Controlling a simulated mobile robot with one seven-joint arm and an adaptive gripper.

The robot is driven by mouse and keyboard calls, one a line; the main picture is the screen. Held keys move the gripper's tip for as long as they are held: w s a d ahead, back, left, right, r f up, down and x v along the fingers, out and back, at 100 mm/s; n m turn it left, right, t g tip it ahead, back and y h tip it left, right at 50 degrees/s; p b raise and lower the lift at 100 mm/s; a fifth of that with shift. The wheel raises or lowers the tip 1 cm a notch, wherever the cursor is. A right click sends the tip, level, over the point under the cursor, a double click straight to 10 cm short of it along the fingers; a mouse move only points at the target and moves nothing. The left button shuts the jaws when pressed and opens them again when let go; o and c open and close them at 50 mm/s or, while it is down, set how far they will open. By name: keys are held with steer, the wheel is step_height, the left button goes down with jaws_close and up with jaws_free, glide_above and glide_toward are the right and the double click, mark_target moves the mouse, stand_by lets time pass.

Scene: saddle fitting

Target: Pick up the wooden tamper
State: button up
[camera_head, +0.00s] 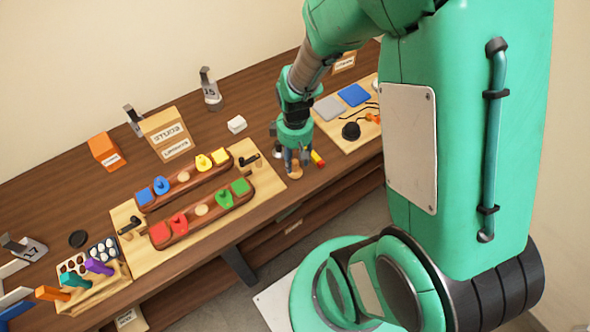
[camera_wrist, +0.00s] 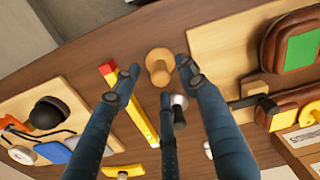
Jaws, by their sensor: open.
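The wooden tamper (camera_wrist: 159,64) is a small light-wood piece with a round knob. It stands on the dark table near its front edge; in the head view its base (camera_head: 295,173) shows just below my gripper (camera_head: 294,158). In the wrist view my gripper (camera_wrist: 161,77) is open, with blue-grey fingers spread to the left, right and below the tamper. I cannot tell whether any finger touches it. Nothing is held.
A yellow level with a red end (camera_wrist: 142,116) lies close beside the tamper. A small metal-and-black tool (camera_wrist: 179,101) stands close by. A board with wooden saddles (camera_head: 237,209) is left; a board with pads and a black knob (camera_head: 351,131) is right.

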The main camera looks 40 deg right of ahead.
mark_target(295, 162)
steer(key=shift+f+b, duration=0.35)
steer(key=shift+f, duration=1.35)
steer(key=shift+c, duration=0.5)
jaws_close()
